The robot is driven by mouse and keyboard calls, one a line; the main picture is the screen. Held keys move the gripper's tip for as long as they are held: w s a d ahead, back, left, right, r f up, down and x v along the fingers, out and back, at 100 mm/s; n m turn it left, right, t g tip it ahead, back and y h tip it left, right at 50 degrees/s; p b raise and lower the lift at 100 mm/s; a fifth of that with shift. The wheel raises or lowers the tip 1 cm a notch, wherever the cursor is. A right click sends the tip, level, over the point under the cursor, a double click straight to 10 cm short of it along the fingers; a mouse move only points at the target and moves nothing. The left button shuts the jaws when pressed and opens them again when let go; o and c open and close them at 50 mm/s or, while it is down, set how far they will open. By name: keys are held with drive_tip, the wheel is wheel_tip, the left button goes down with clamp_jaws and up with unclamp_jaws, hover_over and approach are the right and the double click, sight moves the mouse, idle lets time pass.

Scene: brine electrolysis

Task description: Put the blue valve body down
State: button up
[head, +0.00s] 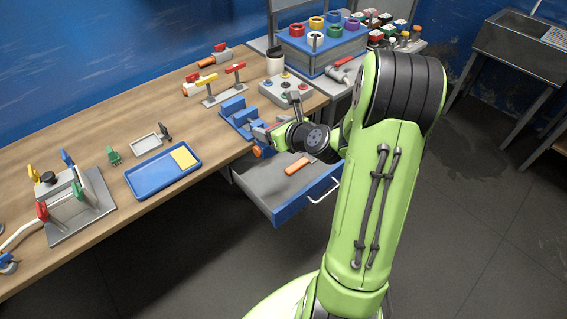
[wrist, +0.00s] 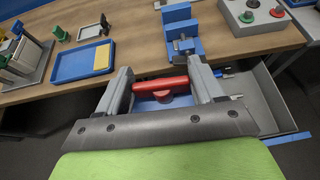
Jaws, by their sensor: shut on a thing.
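My gripper (wrist: 160,88) is shut on the blue valve body (wrist: 150,104), which shows between the fingers in the wrist view with a red handle (wrist: 160,84) across it. In the head view my gripper (head: 265,138) is at the front edge of the bench, just in front of the blue vise (head: 236,112). A bit of the blue valve body (head: 268,151) shows below the fingers there. Most of it is hidden by the gripper. It is held off the bench, above or beside the open drawer (head: 290,205).
The pulled-out drawer holds an orange-handled tool (head: 297,166). A blue tray (head: 150,183) with a yellow pad (head: 184,157) lies left on the bench (head: 90,125). Bare wood lies between tray and vise.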

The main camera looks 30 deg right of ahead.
drive_tip(key=w+a+f+h, duration=0.1)
drive_tip(key=w+a+f, duration=0.1)
drive_tip(key=a+f, duration=1.2)
drive_tip(key=shift+w+f+m, duration=0.25)
drive_tip(key=shift+f+m, duration=0.15)
drive_tip(key=shift+f, duration=1.7)
drive_tip(key=shift+a, duration=0.15)
drive_tip(key=shift+r, duration=0.1)
